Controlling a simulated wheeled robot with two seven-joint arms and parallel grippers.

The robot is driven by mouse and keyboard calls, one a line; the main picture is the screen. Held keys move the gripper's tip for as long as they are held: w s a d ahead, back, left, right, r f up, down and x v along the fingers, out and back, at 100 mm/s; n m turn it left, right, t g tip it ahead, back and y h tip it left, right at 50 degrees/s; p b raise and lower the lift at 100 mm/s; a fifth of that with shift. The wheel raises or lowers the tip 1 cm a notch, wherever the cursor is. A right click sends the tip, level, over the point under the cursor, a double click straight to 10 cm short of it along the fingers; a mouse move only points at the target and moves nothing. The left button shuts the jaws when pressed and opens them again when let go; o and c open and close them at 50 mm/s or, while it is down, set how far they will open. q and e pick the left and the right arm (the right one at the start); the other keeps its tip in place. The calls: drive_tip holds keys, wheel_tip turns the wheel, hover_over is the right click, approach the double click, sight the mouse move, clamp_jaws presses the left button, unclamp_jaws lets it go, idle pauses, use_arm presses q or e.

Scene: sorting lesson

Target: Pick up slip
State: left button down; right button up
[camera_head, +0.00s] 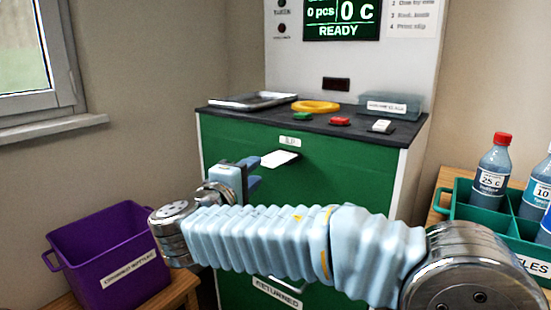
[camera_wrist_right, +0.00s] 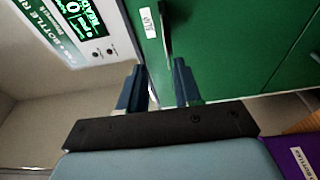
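The white slip (camera_head: 279,159) sticks out of the green front of the machine, just below a small "SLIP" label (camera_head: 294,141). In the right wrist view the slip (camera_wrist_right: 166,38) shows almost edge-on as a thin dark strip. My right gripper (camera_head: 252,173) is in front of the machine, close to the slip's outer end. In the wrist view its two blue fingers (camera_wrist_right: 159,80) are apart and empty, with the slip's end near the gap between their tips. I cannot tell whether a finger touches it. My left gripper is not in view.
A purple crate (camera_head: 104,237) stands at the left, and a green bottle crate (camera_head: 462,206) with bottles at the right. The dark counter (camera_head: 237,112) holds a metal tray (camera_head: 252,100), a yellow ring (camera_head: 315,106), buttons and a clear bin (camera_head: 391,104). My right arm crosses before the machine.

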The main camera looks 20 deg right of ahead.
sight(263, 164)
drive_tip(key=x, duration=0.2)
drive_tip(key=p+x, duration=0.1)
drive_tip(key=x, duration=0.2)
drive_tip(key=f+x, duration=0.1)
drive_tip(key=x, duration=0.1)
drive_tip(key=shift+w+p, duration=0.3)
drive_tip(key=shift+w, duration=0.3)
clamp_jaws()
